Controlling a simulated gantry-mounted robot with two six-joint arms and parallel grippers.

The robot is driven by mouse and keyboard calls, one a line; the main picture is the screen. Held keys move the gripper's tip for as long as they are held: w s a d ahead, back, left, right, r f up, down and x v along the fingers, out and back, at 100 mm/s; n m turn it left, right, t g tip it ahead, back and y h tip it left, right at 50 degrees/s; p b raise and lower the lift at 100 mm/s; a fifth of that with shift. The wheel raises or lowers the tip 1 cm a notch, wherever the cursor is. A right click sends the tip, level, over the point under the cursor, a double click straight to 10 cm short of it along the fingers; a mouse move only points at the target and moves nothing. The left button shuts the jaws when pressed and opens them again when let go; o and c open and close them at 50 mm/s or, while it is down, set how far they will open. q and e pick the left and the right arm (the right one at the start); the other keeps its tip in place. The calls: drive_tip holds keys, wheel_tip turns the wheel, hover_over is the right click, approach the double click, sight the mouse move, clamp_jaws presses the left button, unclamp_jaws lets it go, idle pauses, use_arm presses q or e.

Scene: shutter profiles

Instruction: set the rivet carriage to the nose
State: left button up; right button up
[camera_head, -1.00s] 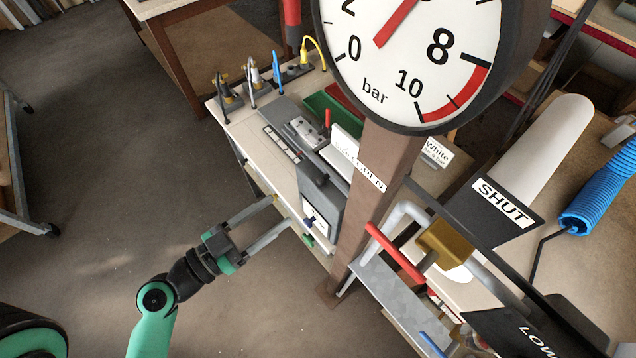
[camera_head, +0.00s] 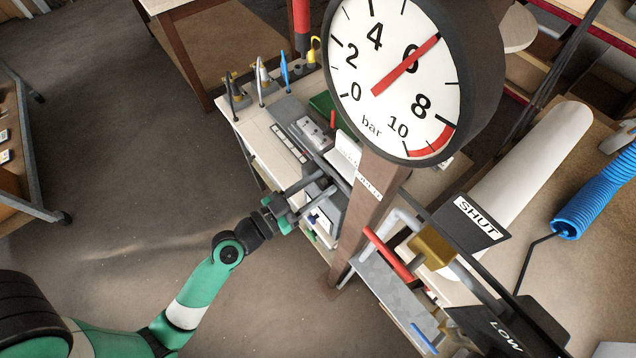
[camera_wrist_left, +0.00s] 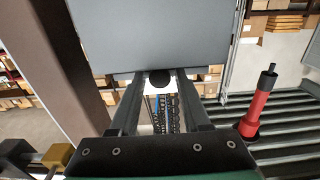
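A grey machine (camera_head: 329,213) stands on the narrow bench, with a long dark bed behind it carrying a light grey block (camera_head: 312,130). I cannot tell for sure which part is the rivet carriage or its nose. My left gripper (camera_head: 328,186) reaches in from the left, with its fingers open in front of the machine. In the left wrist view a large grey panel (camera_wrist_left: 155,35) is ahead, with a round black knob (camera_wrist_left: 160,78) at its lower edge. The knob shows between the open fingers (camera_wrist_left: 162,92); contact cannot be told. My right gripper is not in view.
A large pressure gauge (camera_head: 385,60) on a brown post (camera_head: 364,205) stands close right of the gripper. Cables and connectors (camera_head: 283,70) rise at the bench's far end. A red-and-black upright part (camera_wrist_left: 257,105) shows at right in the wrist view. The floor (camera_head: 130,150) at left is clear.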

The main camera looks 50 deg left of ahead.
use_arm(q)
clamp_jaws()
idle(1.1)
